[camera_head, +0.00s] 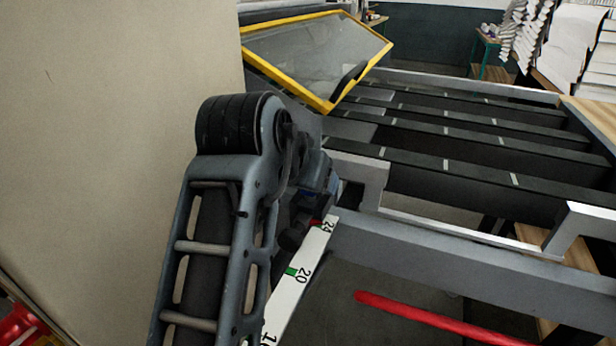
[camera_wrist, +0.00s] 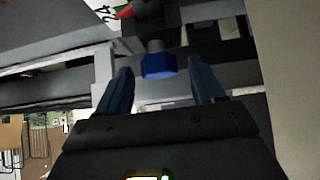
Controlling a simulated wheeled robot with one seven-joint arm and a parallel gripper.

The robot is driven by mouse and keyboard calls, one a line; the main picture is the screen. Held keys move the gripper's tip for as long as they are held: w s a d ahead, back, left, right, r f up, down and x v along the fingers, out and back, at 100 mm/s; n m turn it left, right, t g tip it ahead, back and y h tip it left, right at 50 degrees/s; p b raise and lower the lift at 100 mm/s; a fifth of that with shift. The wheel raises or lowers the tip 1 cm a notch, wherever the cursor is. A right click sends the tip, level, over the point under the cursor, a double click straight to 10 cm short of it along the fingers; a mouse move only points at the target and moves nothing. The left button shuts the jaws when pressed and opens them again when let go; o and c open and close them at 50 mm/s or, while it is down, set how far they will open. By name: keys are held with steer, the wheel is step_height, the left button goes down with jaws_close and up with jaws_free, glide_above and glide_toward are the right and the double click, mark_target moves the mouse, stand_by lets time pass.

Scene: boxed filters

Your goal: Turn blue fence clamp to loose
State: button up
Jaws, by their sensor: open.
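The blue fence clamp (camera_wrist: 158,66) shows in the wrist view as a small blue knob on the end of a dark grey shaft. My gripper (camera_wrist: 162,80) is open. Its two blue-grey fingers stand on either side of the knob, with a visible gap on each side in the picture. I cannot tell how far the fingertips are from the knob in depth. In the head view my arm hides most of the clamp and gripper.
A red bar (camera_head: 430,319) lies below the rail. A yellow-framed clear guard (camera_head: 320,55) stands behind my arm.

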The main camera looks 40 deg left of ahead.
steer(key=shift+c, duration=0.3)
steer(key=c, duration=1)
